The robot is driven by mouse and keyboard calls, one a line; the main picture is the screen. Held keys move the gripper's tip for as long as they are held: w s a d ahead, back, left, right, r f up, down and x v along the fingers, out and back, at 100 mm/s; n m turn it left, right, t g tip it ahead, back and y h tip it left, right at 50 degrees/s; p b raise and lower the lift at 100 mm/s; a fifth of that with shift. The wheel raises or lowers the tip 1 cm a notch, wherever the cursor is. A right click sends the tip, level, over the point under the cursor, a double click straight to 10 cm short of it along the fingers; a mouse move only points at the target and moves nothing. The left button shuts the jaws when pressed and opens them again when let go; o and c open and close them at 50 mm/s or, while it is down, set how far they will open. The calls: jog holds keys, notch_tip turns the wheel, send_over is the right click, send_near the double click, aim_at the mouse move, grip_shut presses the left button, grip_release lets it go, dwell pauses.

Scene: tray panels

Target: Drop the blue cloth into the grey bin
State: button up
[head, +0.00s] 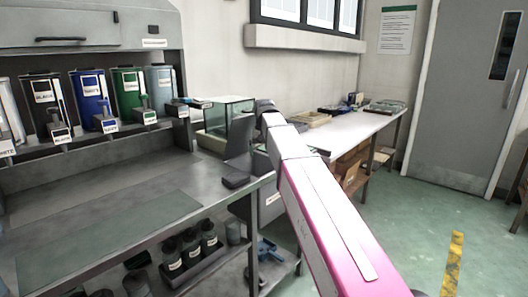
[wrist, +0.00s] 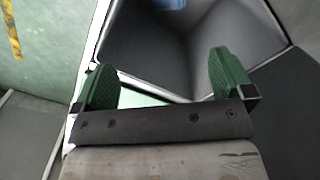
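My gripper (wrist: 165,78) is open, its two green fingers wide apart with nothing between them. Beyond the fingers in the wrist view is the inside of a dark grey open container, which looks like the grey bin (wrist: 185,45). A small piece of something blue (wrist: 170,4), possibly the blue cloth, shows inside it at the top edge of the picture; most of it is cut off. In the head view the grey bin (head: 262,162) appears beside the end of the bench, partly behind my arm. My gripper's fingers cannot be made out there.
A grey metal bench (head: 110,215) stands at left, with several coloured dispensers (head: 90,95) above and dark bottles (head: 190,248) below. A glass tank (head: 225,118) stands behind. A white table (head: 345,128) with trays runs along the wall. Green floor (head: 430,220) is clear at right.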

jog(key=shift+r, duration=0.1)
notch_tip(320, 180, up, 11)
jog(key=shift+f, duration=0.2)
dwell(0.4)
dwell(0.3)
